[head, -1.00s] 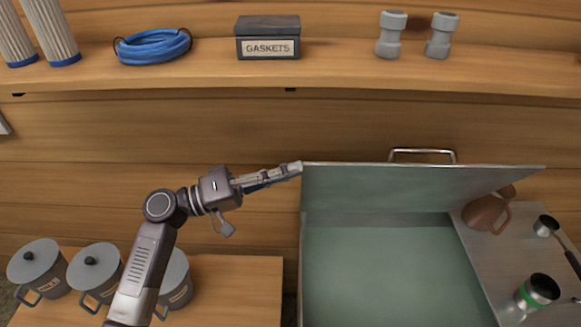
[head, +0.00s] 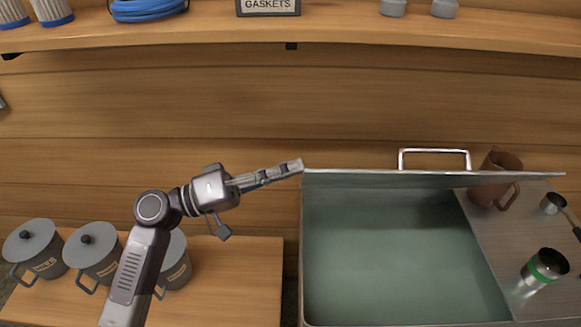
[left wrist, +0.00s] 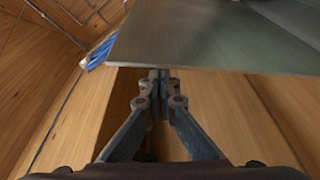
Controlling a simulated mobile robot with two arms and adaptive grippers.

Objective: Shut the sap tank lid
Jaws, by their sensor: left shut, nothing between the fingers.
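The sap tank (head: 400,260) is a metal box at the lower right of the head view, its greenish inside showing. Its lid (head: 430,179) stands partly open and is seen nearly edge-on, with a metal handle (head: 435,153) showing behind its edge. My left gripper (head: 297,166) is shut and empty at the lid's left corner; whether it touches the lid is unclear. In the left wrist view the lid (left wrist: 210,40) fills the top, right beyond the closed fingertips (left wrist: 160,76). My right gripper is not in view.
A brown jug (head: 495,170), a green-banded metal cup (head: 545,266) and a ladle (head: 553,204) are on the metal top right of the tank. Several lidded grey pots (head: 92,250) stand on the wooden counter (head: 235,270) at left. A shelf (head: 330,32) runs above.

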